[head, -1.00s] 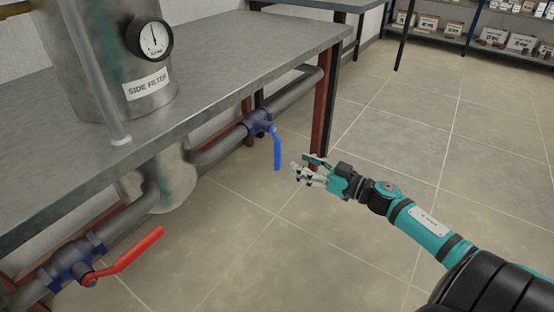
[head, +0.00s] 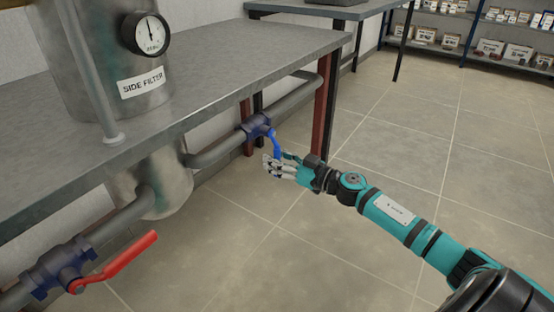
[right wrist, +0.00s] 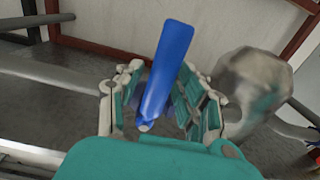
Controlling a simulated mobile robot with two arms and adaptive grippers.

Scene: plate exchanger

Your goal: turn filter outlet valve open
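A blue lever handle (head: 276,145) hangs down from a blue valve (head: 257,124) on the grey pipe under the workbench. My right gripper (head: 273,163) is at the lower part of this handle. In the right wrist view the handle (right wrist: 168,65) lies between the spread fingers of my right gripper (right wrist: 160,85). The fingers look open, one on each side; whether one touches the handle I cannot tell. A second valve (head: 60,266) with a red lever (head: 122,261) is at the lower left. My left gripper is not in view.
A metal tank (head: 95,60) labelled SIDE FILTER, with a gauge (head: 147,33), stands on the workbench (head: 225,62). Its rounded lower part (head: 160,185) hangs below the top. A dark red table leg (head: 324,105) stands right of the blue valve. The tiled floor (head: 420,130) is clear.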

